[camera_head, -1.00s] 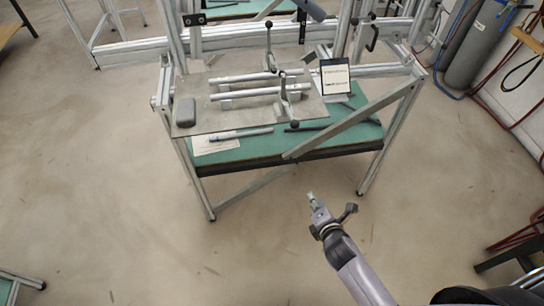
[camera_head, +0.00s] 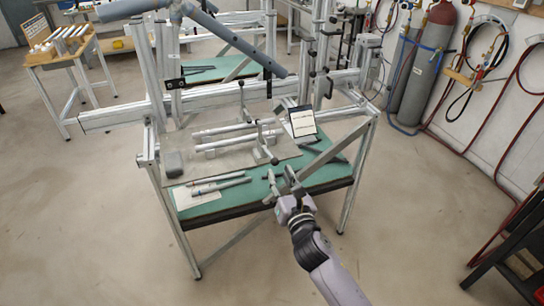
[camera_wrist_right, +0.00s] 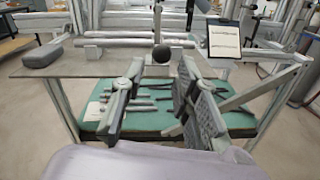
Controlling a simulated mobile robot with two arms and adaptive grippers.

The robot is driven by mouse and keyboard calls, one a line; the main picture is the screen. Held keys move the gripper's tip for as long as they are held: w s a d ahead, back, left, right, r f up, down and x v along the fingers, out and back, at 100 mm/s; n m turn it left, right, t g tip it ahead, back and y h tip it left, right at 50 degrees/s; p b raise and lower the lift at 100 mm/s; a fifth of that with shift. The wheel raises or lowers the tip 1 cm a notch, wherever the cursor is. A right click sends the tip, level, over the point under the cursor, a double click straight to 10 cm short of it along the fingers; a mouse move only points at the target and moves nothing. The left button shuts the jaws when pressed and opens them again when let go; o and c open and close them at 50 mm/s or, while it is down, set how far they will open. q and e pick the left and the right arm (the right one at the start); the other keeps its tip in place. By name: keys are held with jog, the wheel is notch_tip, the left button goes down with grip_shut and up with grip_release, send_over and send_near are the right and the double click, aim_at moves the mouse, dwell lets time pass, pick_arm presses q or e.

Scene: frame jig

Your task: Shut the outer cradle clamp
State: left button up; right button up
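Two tubes (camera_head: 228,131) lie side by side on cradle blocks on the grey jig plate (camera_head: 188,152). A far toggle clamp (camera_head: 242,96) stands with its handle up. A near clamp (camera_head: 262,141) at the right end of the tubes has a handle sloping toward the plate's front edge, ending in a dark ball knob. My right gripper (camera_head: 281,181) is open and empty, in front of the plate and below the near clamp. In the right wrist view a dark ball knob (camera_wrist_right: 161,53) shows beyond and between my open fingers (camera_wrist_right: 161,70). My left gripper is out of view.
A clipboard (camera_head: 302,121) stands at the plate's right. A grey block (camera_head: 173,164) sits at its left corner. Loose rods (camera_head: 221,183) and paper lie on the green shelf (camera_head: 205,205) below. A diagonal brace (camera_head: 335,148) runs at the right.

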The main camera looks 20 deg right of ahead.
aim_at(272, 157)
jog(key=w, duration=0.8)
jog(key=shift+w+d+p, duration=0.1)
jog(key=shift+p, duration=0.2)
jog(key=c, duration=0.7)
jog(key=shift+f, duration=0.1)
jog(key=shift+f, duration=0.1)
